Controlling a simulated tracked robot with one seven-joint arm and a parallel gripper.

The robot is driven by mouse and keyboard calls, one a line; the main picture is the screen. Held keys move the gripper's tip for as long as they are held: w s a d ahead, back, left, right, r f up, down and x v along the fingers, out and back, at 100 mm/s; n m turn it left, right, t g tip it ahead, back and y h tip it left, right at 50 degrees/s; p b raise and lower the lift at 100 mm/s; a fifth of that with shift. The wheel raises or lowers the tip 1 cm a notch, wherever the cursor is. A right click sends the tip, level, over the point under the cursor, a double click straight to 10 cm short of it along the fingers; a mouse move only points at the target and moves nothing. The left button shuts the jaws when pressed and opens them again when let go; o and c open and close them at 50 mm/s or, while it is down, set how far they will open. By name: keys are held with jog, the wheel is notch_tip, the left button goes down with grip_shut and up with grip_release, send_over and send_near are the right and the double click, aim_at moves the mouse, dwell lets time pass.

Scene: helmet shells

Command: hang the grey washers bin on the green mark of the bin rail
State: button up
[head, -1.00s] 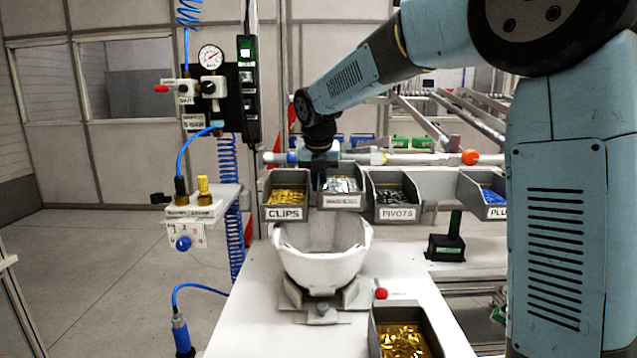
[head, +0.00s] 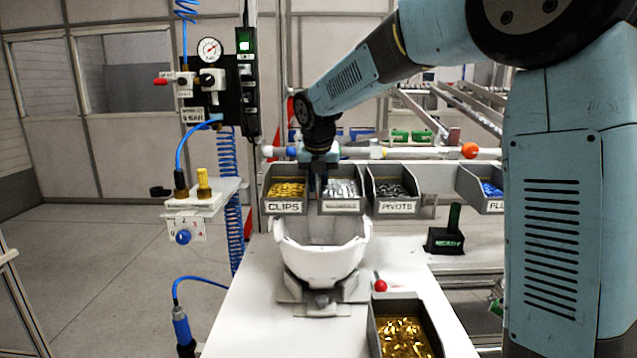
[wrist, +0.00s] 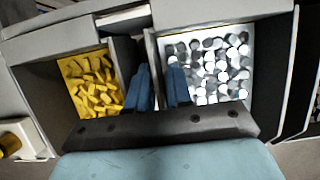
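The grey washers bin (head: 341,207), full of silvery washers, is at the rail between the clips bin (head: 285,207) and the pivots bin (head: 397,208), its front label level with theirs. In the wrist view the washers (wrist: 208,65) show on the right. My gripper (wrist: 160,88) straddles the bin's left wall, one blue finger inside the bin and one in the gap beside the clips bin. Whether the fingers press on the wall is not clear. The green mark is not visible; bins and gripper cover that stretch of rail.
A white helmet shell (head: 322,258) sits in a fixture on the table below the bins. A bin of gold parts (head: 405,335) and a red knob (head: 380,286) are at the front right. A blue-filled bin (head: 485,190) hangs farther right, beyond a free stretch of rail.

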jog(key=o, duration=0.3)
jog(key=shift+r, duration=0.1)
